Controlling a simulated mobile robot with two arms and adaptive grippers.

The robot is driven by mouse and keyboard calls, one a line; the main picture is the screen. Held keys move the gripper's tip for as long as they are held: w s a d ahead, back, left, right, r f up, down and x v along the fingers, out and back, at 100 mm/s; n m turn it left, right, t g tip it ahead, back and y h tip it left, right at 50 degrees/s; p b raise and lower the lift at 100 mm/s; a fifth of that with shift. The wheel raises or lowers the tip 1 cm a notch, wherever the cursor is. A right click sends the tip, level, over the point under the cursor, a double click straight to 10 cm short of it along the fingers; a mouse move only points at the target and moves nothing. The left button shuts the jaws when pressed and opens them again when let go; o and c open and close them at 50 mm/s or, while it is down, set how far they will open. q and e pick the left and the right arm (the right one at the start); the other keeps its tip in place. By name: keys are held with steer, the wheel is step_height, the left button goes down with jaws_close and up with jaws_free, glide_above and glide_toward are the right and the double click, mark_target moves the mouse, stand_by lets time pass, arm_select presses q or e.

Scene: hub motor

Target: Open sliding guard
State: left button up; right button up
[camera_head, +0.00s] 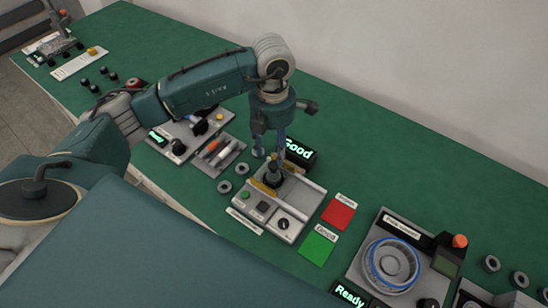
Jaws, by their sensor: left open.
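A light grey station (300,203) with side rails stands on the green table in the middle of the view. A dark upright part (273,172) stands at its back, with a yellow strip (263,188) beside it. I cannot tell for sure which part is the sliding guard; the gripper partly covers this area. My left gripper (269,155) points down over the back of the station, its fingers apart near the dark part. I cannot tell whether they touch it. My right gripper is not in view.
A display reading "Good" (299,149) stands just behind the station. A red card (339,212) and a green card (318,245) lie to its right. A motor tester with a blue-ringed wheel (392,263) is at the right. Tools in a tray (217,153) are at the left.

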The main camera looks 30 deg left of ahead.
mark_target(274, 165)
arm_select(q)
step_height(274, 165, down, 3)
steer(key=shift+w+f+p, duration=0.1)
steer(key=shift+f+p, duration=0.1)
steer(key=shift+p, duration=0.3)
step_height(274, 165, down, 3)
steer(key=shift+f+p, duration=0.2)
steer(key=shift+p, duration=0.15)
steer(key=shift+w+f, duration=0.1)
steer(key=c, duration=0.8)
jaws_close()
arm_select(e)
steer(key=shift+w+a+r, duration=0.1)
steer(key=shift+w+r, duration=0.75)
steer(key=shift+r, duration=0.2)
